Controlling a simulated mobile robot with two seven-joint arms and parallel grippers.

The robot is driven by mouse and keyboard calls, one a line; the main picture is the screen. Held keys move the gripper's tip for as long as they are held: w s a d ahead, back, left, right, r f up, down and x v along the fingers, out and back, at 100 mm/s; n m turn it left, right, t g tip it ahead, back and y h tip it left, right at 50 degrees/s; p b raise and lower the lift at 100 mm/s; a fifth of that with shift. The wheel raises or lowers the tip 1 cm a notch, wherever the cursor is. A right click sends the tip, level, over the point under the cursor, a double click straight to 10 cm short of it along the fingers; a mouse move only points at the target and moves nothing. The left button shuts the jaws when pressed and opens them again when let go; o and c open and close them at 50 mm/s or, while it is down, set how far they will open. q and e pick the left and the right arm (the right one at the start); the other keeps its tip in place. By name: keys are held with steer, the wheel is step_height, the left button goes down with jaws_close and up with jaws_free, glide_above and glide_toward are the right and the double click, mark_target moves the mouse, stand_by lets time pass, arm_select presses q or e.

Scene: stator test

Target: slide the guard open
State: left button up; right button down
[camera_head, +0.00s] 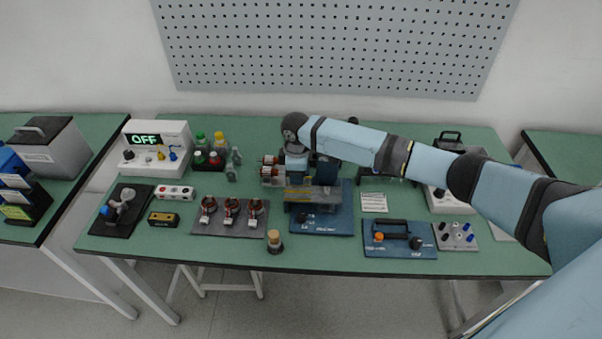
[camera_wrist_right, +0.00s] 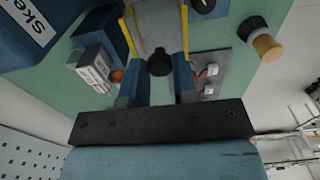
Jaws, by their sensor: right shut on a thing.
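The guard (camera_wrist_right: 160,22) is a clear panel with yellow edge strips, at the top middle of the right wrist view. In the head view the guard (camera_head: 322,196) stands over a blue base plate (camera_head: 325,226) near the table's middle. A round black knob (camera_wrist_right: 160,62) is on the guard. My right gripper (camera_wrist_right: 161,72) has its two blue fingers on either side of this knob and is shut on it. In the head view my right gripper (camera_head: 297,176) reaches down at the guard, and its fingertips are hard to make out. My left gripper is out of view.
A dark mat (camera_head: 230,231) with several copper-wound parts lies left of the guard. A blue board with a black handle (camera_head: 392,229) lies to the right. Bottles (camera_head: 219,140) stand behind left.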

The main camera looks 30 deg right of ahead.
steer(key=c, duration=1.1)
jaws_free()
steer(key=shift+w+a, duration=0.1)
steer(key=shift+a, duration=0.1)
steer(key=shift+o, duration=1.1)
steer(key=shift+a, duration=0.1)
steer(key=shift+r, duration=0.3)
step_height(320, 180, up, 13)
steer(key=b, duration=0.1)
steer(key=shift+r, duration=0.15)
